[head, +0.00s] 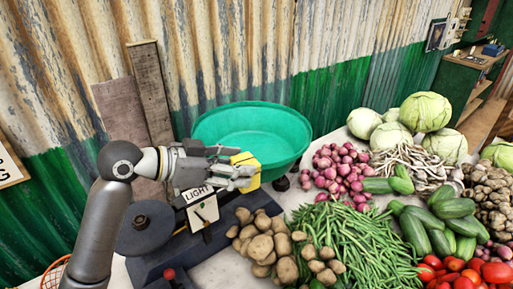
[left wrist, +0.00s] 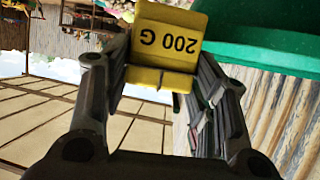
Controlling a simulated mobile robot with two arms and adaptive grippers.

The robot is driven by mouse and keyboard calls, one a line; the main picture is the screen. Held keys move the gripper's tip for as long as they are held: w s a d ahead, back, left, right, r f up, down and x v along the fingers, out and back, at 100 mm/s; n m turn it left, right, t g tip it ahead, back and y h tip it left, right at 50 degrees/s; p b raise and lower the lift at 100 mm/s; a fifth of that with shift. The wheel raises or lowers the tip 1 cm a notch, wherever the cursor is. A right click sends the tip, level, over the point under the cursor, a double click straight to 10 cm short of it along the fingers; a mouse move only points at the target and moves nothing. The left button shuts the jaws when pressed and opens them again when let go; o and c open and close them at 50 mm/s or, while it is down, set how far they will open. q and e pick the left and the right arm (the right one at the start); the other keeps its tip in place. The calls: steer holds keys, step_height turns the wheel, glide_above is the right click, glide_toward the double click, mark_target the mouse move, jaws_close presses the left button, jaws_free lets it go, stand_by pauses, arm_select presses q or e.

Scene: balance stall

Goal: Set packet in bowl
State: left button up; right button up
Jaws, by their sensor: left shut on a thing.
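A yellow packet (head: 246,170) is held between the fingers of my left gripper (head: 243,172), in front of the bowl's near left side in the head view. In the left wrist view the packet (left wrist: 167,42) reads "200 G" upside down, and the fingers of my left gripper (left wrist: 165,75) are shut on it. The green bowl (head: 272,120) stands at the back against the corrugated wall and looks empty where its inside shows. Its wall also shows in the left wrist view (left wrist: 265,35), right of the packet. My right gripper is in neither view.
A dark balance scale with a "LIGHT" sign (head: 198,193) stands below my left gripper. Potatoes (head: 262,243), green beans (head: 355,245), red onions (head: 342,170) and cabbages (head: 425,112) crowd the table to the right. Wooden boards (head: 150,90) lean on the wall at left.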

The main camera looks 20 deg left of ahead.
arm_select(q)
steer(key=shift+n+t+y, duration=0.6)
steer(key=shift+n+t, duration=0.1)
steer(key=w+r, duration=0.1)
steer(key=r, duration=0.2)
steer(key=w+r+p, duration=0.1)
steer(key=r, duration=0.2)
steer(key=w+r+p, duration=0.1)
steer(key=r, duration=0.2)
steer(key=shift+w+a+r, duration=0.2)
steer(key=shift+w+r, duration=0.05)
steer(key=shift+w, duration=0.05)
steer(key=w+a+f+p, duration=0.4)
steer(key=w+f+p, duration=0.2)
steer(key=w+f, duration=0.6)
steer(key=shift+w+a+f, duration=0.2)
steer(key=shift+w+f, duration=0.05)
steer(key=shift+w, duration=0.55)
